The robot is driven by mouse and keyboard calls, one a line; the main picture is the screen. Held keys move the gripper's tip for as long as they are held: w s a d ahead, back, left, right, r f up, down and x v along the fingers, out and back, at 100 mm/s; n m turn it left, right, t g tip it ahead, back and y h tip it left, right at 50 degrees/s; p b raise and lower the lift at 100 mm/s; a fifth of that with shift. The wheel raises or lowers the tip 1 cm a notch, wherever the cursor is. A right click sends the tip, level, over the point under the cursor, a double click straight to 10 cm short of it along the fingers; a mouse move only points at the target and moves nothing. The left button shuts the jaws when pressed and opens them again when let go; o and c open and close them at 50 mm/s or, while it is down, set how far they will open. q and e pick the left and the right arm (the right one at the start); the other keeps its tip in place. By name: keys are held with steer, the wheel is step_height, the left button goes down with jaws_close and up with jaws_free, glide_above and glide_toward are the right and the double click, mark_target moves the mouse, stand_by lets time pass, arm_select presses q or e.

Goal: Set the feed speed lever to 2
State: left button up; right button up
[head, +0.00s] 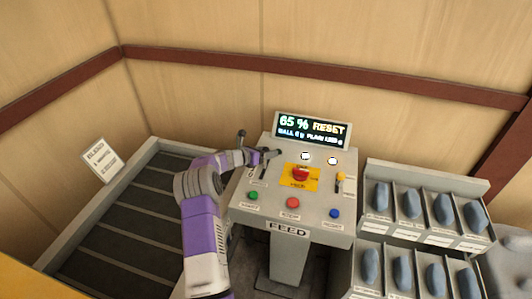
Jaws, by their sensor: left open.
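The grey control console (316,212), labelled FEED, stands in the middle of the head view. A slot with a small lever (263,171) is on the left of its sloping panel, partly hidden by my gripper. Which mark that lever stands at is too small to read. A second lever with an orange knob (340,177) is on the panel's right side. My left gripper (270,154) is open at the panel's upper left, close to the left slot; whether it touches the lever I cannot tell. My right gripper is out of view.
A display (311,129) at the console's back reads 65 % RESET. A red mushroom button (300,173) on a yellow plate sits mid-panel. Green, red and blue buttons line the front. A rack (375,165) of blue-grey items stands right; a slatted conveyor (118,233) lies left.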

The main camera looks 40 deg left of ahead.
arm_select(q)
steer(key=shift+s, duration=0.1)
steer(key=v, duration=0.7)
steer(key=shift+s+b, duration=0.2)
steer(key=shift+b, duration=0.2)
steer(key=shift+r, duration=0.1)
